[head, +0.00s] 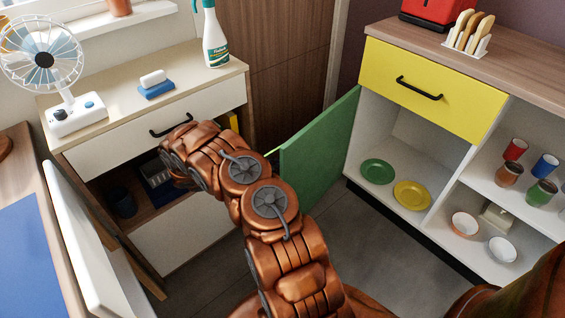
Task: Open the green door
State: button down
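The green door (318,152) belongs to the right-hand cabinet (402,138), below its yellow drawer (434,88). The door stands swung well out from the cabinet front, and the compartment behind it is exposed. A green plate (377,171) and a yellow plate (411,195) lie inside. My copper-coloured arm rises from the bottom middle and bends left, passing in front of the left cabinet. Part of the arm overlaps the door's left edge in the picture. I cannot make out my gripper's fingers, nor whether anything touches the door.
The left cabinet (200,238) has a white drawer and an open dark shelf. A white door (92,245) stands open at lower left. A fan (62,80), a sponge (157,90) and a spray bottle (214,38) stand on top. Grey floor (365,235) is clear between the cabinets.

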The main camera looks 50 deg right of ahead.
jog(key=shift+d+r, duration=0.1)
jog(key=c, duration=1.2)
grip_release()
jog(key=shift+w+a, duration=0.15)
jog(key=shift+a, duration=0.1)
jog(key=v, duration=0.7)
jog(key=shift+w+a, duration=0.1)
jog(key=shift+c, duration=0.4)
